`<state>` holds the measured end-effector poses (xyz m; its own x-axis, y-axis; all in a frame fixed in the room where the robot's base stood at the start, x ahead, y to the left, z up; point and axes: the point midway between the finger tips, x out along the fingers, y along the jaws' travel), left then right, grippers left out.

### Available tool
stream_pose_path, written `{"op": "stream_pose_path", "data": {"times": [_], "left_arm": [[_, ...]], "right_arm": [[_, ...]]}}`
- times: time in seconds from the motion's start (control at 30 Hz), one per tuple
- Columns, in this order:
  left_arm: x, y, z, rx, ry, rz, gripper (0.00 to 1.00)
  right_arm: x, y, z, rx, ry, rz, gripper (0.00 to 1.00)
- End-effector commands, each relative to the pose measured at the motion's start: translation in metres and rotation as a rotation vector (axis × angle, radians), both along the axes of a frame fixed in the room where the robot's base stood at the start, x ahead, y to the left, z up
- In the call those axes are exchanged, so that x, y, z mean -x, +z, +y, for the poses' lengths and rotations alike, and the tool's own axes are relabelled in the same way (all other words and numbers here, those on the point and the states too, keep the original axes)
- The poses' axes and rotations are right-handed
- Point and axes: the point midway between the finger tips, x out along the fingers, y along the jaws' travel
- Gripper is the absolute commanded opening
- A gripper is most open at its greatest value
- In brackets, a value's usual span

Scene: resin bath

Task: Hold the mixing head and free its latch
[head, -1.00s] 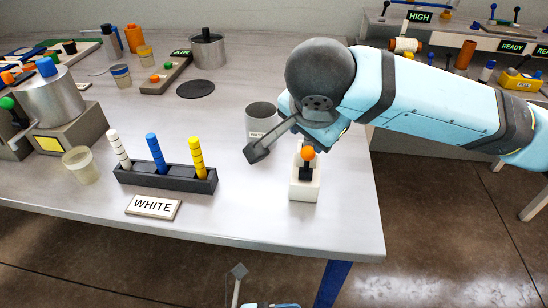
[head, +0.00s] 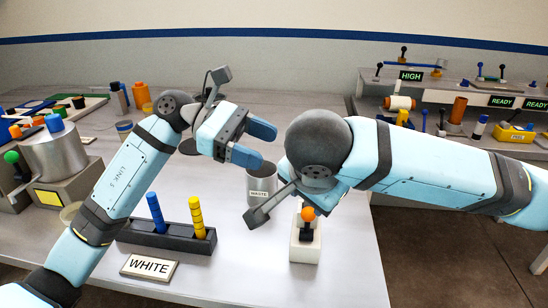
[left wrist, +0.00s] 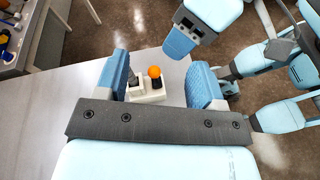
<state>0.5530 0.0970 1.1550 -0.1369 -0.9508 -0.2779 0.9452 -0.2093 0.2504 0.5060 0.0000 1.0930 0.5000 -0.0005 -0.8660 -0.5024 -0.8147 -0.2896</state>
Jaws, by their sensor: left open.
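My left gripper (head: 264,144) is open and empty above the table, its fingers pointing right toward my right wrist; both fingers also show in the left wrist view (left wrist: 160,66). My right gripper (left wrist: 182,48) points down in that view; its jaw gap cannot be made out, and in the head view my wrist hides its fingers. A white block with an orange-ball lever (head: 306,245) stands below it near the table's front right edge. A silver cylinder with a blue knob (head: 55,150), beside a green-ball lever (head: 12,157), stands at the left. I cannot tell which part is the mixing head or latch.
A grey WASTE cup (head: 262,183) stands close behind the white block. A dark rack (head: 170,236) with blue and yellow pegs stands behind the WHITE sign (head: 149,267). My left arm crosses the table's left part. A bench with READY signs (head: 502,101) is at the back right.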

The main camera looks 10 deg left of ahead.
Motion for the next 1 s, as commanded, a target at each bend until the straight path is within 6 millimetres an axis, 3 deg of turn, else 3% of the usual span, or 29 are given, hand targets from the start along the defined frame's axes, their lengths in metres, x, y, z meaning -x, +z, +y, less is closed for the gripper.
{"op": "stream_pose_path", "data": {"times": [0.03,0.1,0.27,0.43,0.73,1.0], "left_arm": [[-0.007,0.009,-0.004,-0.072,-0.001,-0.007,0.63],[-0.017,0.006,-0.012,-0.210,0.012,0.013,0.63],[-0.040,-0.026,-0.027,-0.563,0.117,0.086,0.63],[-0.059,-0.048,-0.024,-0.812,0.250,0.125,0.63],[-0.067,-0.071,-0.025,-0.911,0.316,0.141,0.63],[-0.066,-0.118,-0.045,-0.907,0.313,0.143,0.63]], "right_arm": [[0.000,0.000,0.000,0.000,0.000,0.000,0.43],[0.000,0.000,0.000,0.000,0.000,0.000,0.43],[0.000,0.000,0.000,0.000,0.000,0.000,0.43],[0.000,0.000,0.000,0.000,0.000,0.000,0.43],[0.000,0.000,0.000,0.000,0.000,0.000,0.43],[0.000,0.000,0.000,0.000,0.000,0.000,0.43]]}}
